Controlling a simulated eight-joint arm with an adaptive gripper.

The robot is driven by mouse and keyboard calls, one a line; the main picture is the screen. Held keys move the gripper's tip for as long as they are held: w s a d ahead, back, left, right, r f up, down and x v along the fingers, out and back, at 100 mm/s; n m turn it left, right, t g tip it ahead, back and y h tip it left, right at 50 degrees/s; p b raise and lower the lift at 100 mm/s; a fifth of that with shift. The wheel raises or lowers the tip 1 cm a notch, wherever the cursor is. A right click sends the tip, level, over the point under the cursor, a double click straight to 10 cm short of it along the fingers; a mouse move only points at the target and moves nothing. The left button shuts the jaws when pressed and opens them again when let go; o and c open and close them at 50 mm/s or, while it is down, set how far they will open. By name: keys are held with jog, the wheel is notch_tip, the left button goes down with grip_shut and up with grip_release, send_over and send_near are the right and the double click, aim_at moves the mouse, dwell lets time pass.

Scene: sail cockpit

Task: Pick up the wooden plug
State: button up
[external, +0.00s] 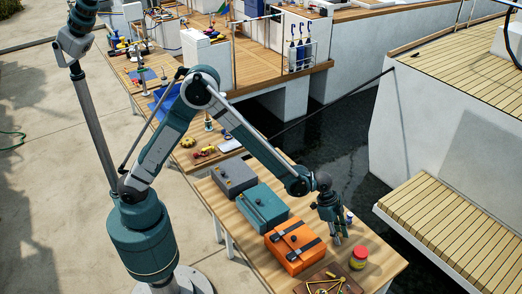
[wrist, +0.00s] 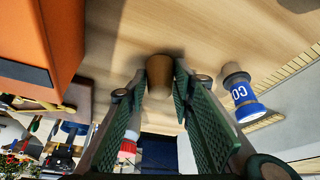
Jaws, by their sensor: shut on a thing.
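The wooden plug (wrist: 160,72) is a small brown, round-sided piece between my fingertips in the wrist view. My gripper (wrist: 160,88) is shut on it, with one green ridged finger on each side. The pale wooden tabletop fills the view behind the plug; I cannot tell whether the plug touches it. In the external view my gripper (external: 337,238) points down over the right part of the wooden table (external: 228,205), right of the orange case. The plug cannot be made out there.
An orange case (external: 296,252), a teal case (external: 262,210) and a grey case (external: 233,177) stand in a row left of my gripper. A blue labelled bottle (wrist: 243,98) stands close by. A red jar (external: 358,260) and a tray (external: 312,288) of brass-coloured pieces are nearer the front.

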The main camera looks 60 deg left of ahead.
aim_at(340, 234)
jog(key=shift+r, duration=0.1)
jog(key=shift+r+p, duration=0.85)
jog(key=shift+r, duration=4.1)
